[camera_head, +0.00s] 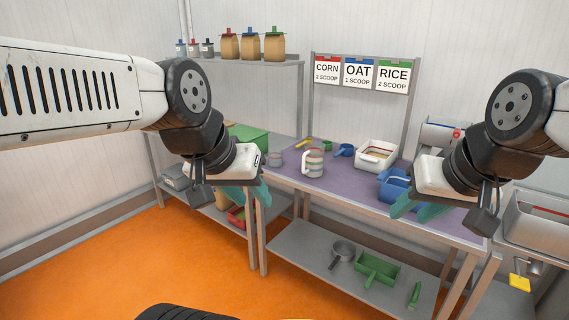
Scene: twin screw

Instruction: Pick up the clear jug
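A jug (313,163) with a pale handle on its left and coloured bands stands upright on the purple-topped table (345,184), left of its middle. It looks like the clear jug, though it is small in view. My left gripper (248,196) hangs in front of the table's left end, left of and nearer than the jug, apart from it. My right gripper (418,208) is over the table's right front, well to the right of the jug. Both have teal fingers that look spread, with nothing seen between them.
A small grey cup (275,158) stands left of the jug. A blue scoop (344,150), a white bin (376,155) and blue containers (393,185) lie to its right. Signs for corn, oat and rice (361,74) hang behind. A lower shelf holds a pan (343,251) and green scoops (378,268).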

